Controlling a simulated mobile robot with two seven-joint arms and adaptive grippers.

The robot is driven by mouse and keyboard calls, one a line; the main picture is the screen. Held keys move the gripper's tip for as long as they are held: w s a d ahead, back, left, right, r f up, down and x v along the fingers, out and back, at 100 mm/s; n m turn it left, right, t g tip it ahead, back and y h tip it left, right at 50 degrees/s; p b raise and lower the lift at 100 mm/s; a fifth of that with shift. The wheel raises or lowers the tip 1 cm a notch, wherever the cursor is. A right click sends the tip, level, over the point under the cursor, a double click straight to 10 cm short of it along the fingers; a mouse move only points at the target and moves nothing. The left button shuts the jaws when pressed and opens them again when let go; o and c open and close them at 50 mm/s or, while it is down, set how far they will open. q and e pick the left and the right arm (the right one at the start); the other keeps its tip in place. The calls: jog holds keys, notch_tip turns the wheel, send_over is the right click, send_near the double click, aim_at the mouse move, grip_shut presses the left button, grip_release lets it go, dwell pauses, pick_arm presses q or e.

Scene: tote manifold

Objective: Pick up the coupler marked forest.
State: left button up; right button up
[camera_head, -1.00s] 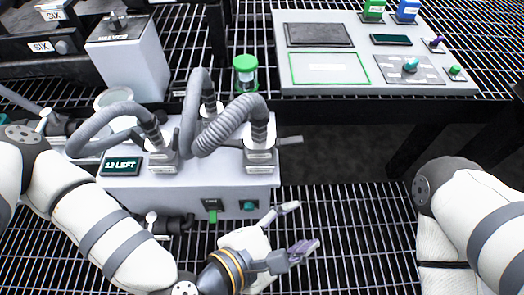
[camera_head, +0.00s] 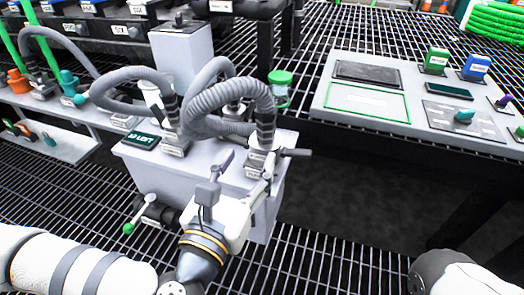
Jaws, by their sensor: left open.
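A white box (camera_head: 150,178) bears several grey couplers with ribbed grey hoses. The front right coupler (camera_head: 262,135) and the front left coupler (camera_head: 174,140) carry small labels too small to read, so I cannot tell which is marked forest. My left gripper (camera_head: 245,168) is open, at the box's front side. One finger stands to the left of the front right coupler and the other just below and beside it. I cannot tell whether it touches. Only part of my right arm shows at the bottom right; its gripper is out of view.
A dark display (camera_head: 142,141) sits on the box's left. A grey panel (camera_head: 320,115) with buttons and blocks lies at right. A lever with a green tip (camera_head: 140,213) is left of my gripper. Orange and teal fittings stand at far left.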

aim_at(263, 135)
pick_arm(q)
jog(key=b+x, duration=0.2)
jog(key=x, duration=0.9)
jog(key=shift+f+b, duration=0.15)
jog(key=shift+b, duration=0.2)
jog(key=shift+s, duration=0.1)
grip_shut()
pick_arm(e)
jog(key=shift+s+f+g, duration=0.15)
jog(key=shift+s+f, duration=0.15)
jog(key=shift+f, duration=0.2)
jog(key=shift+s+f+g, duration=0.15)
jog(key=shift+s+f, duration=0.1)
jog(key=shift+f, duration=0.2)
